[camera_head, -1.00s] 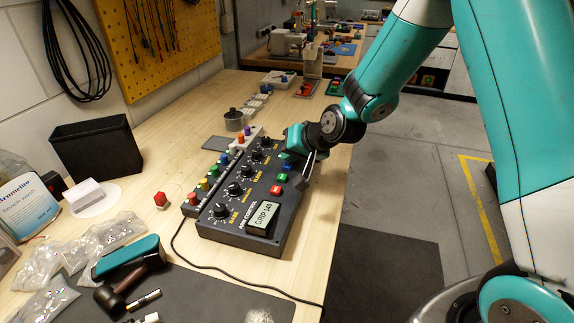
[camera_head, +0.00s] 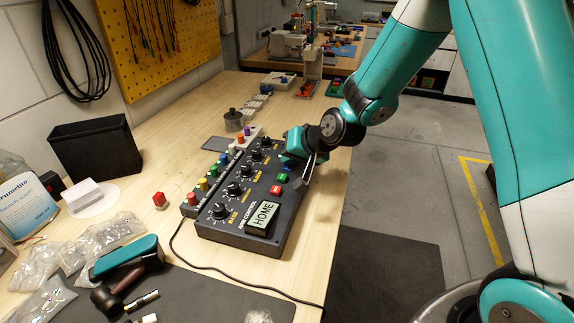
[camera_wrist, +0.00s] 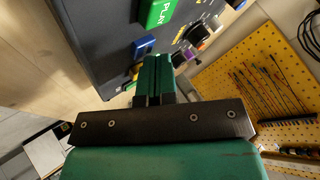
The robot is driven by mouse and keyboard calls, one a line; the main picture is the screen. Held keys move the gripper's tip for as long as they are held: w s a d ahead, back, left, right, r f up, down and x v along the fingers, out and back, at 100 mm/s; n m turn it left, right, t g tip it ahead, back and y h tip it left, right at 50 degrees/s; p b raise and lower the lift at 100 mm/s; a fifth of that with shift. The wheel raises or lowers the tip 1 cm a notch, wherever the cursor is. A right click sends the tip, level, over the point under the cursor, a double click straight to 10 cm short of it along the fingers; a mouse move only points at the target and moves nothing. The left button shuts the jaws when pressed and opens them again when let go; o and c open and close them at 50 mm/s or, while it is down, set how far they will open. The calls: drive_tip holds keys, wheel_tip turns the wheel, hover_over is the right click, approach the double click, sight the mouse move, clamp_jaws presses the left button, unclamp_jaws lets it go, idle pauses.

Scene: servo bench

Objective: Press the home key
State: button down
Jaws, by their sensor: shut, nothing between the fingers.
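The dark control box (camera_head: 225,232) lies on the bench, and its display (camera_head: 263,214) reads "HOME". A red key (camera_head: 276,190), a green key (camera_head: 282,178) and a blue key (camera_head: 289,166) run along its right side. The green key is marked PLAY in the wrist view (camera_wrist: 158,12). The blue key (camera_wrist: 143,46) shows no readable label. My gripper (camera_wrist: 154,60) is shut and empty, its fingertips at the blue key's edge in that view. I cannot tell whether they touch it. In the head view, my gripper partly hides that end of the box.
Several black knobs (camera_head: 234,188) and a row of coloured caps (camera_head: 203,184) sit left of the keys. A cable runs from the box along the bench. A red-topped piece (camera_head: 160,200), plastic bags (camera_head: 105,231) and a dark bin (camera_head: 97,160) stand at left.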

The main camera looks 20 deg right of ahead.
drive_tip(key=shift+r, duration=0.1)
drive_tip(key=shift+r+p, duration=0.65)
drive_tip(key=shift+r, duration=0.15)
wheel_tip(320, 180, up, 5)
drive_tip(key=p, duration=0.3)
drive_tip(key=shift+p, duration=0.4)
idle(0.3)
